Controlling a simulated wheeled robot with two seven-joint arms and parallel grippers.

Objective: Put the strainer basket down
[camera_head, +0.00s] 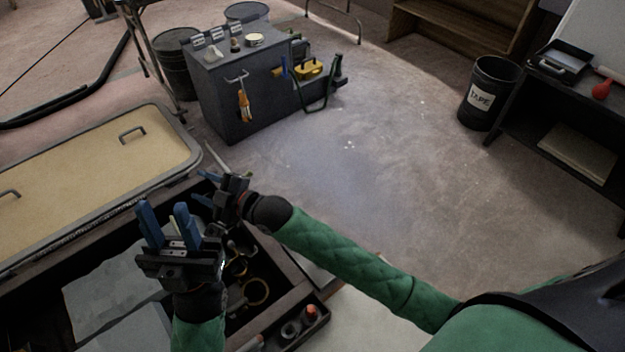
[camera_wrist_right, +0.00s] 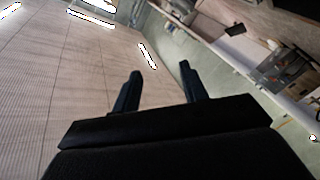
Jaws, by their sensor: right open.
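I cannot make out a strainer basket for certain in either view. My left gripper (camera_head: 166,226) is the lower one in the head view, over the dark open box (camera_head: 275,325). Its blue fingers point up and stand apart, with nothing clearly held between them. My right gripper (camera_head: 204,188) is just beyond it, at the far edge of the box, with its fingers apart. In the right wrist view its two fingers (camera_wrist_right: 159,88) are spread with nothing between them. Brass-coloured rings (camera_head: 256,292) lie in the box, partly shadowed; the grippers hide some of it.
A tan-topped panel with handles (camera_head: 80,185) lies at the left. A grey cabinet (camera_head: 225,90) with tools stands at the back. A black bin marked TAPE (camera_head: 482,98) and a dark shelf unit (camera_head: 570,130) are at the right. The middle floor is clear.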

